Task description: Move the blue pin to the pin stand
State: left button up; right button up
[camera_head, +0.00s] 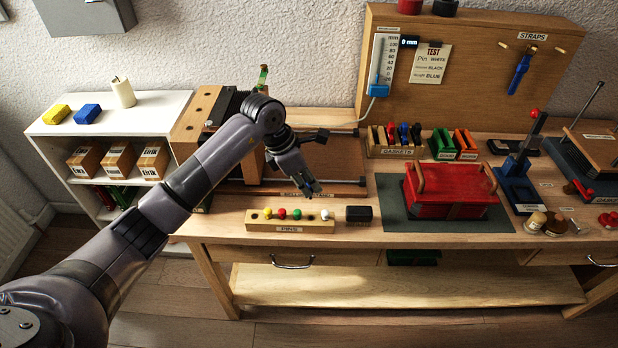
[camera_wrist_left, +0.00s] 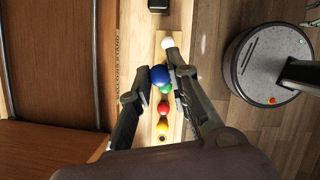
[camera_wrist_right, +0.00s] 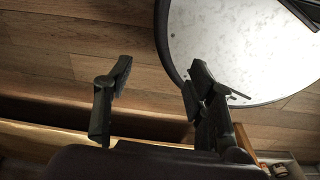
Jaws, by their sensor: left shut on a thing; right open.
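The blue pin (camera_wrist_left: 159,77) shows its round blue head between the fingertips of my left gripper (camera_head: 314,190), which is shut on it. In the left wrist view the head overlaps the edge of the pin stand, between the white and green pins. The pin stand (camera_head: 289,228) is a wooden block labelled PINS near the table's front edge. It holds a yellow, a red, a green and a white pin (camera_head: 325,214), with a gap between green and white. In the head view my left gripper is just above and behind the stand. My right gripper (camera_wrist_right: 158,70) is open and empty.
A black block (camera_head: 358,214) sits right of the stand. A red box with handles (camera_head: 450,190) stands on a dark mat farther right. My right gripper is over the floor.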

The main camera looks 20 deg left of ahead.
pick_arm(q)
notch_tip(320, 180, down, 2)
jog(key=shift+d+b, duration=0.15)
jog(key=shift+b, duration=0.3)
notch_tip(320, 180, down, 5)
jog(key=b, duration=0.3)
pick_arm(e)
jog(key=f, duration=0.1)
jog(key=d+f, duration=0.1)
jog(key=f, duration=0.2)
jog(key=shift+s+d+f, duration=0.2)
jog(key=shift+s+f, duration=0.1)
pick_arm(q)
jog(key=shift+b, duration=0.35)
pick_arm(e)
jog(key=shift+a+f, duration=0.2)
pick_arm(q)
jog(key=shift+f, duration=0.15)
pick_arm(e)
jog(key=shift+f, duration=0.25)
pick_arm(q)
jog(key=shift+f+b, duration=0.15)
jog(key=shift+b, duration=0.2)
pick_arm(e)
jog(key=shift+d+f, duration=0.1)
pick_arm(q)
jog(key=shift+f+b, duration=0.3)
pick_arm(e)
jog(key=shift+f, duration=0.3)
